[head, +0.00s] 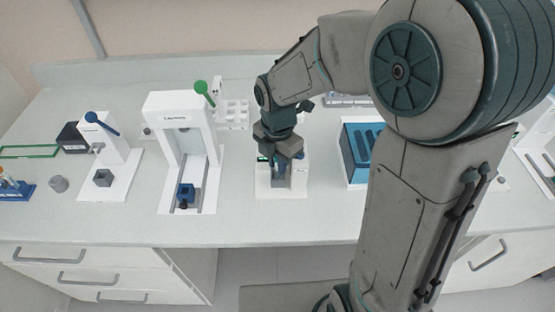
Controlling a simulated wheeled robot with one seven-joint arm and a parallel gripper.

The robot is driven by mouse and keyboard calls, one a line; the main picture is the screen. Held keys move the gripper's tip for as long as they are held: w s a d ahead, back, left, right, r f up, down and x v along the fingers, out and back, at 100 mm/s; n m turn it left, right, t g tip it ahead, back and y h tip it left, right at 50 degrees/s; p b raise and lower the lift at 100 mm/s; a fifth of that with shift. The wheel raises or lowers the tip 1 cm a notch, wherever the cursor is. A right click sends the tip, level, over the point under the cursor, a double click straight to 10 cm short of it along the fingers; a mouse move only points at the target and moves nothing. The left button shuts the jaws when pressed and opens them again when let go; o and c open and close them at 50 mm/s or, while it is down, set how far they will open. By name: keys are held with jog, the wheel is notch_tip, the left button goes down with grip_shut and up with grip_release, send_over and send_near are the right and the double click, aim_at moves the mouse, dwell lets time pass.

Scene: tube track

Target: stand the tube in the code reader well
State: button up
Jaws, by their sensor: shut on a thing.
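My gripper (281,170) points down over a small white device (281,194) with a green lit display (263,158), in the middle of the bench. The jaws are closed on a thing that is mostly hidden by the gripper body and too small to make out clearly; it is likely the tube. The device looks like the code reader, but its well is hidden behind the fingers. I cannot tell whether the tube is in the well or above it.
A white lever press (110,155) is farther left. A blue rack (354,160) stands close on the right. The bench front is clear.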

jog(key=shift+f, duration=0.1)
jog(key=o, duration=0.8)
notch_tip(320, 180, up, 14)
jog(key=shift+a+f, duration=0.1)
dwell(0.6)
dwell(0.5)
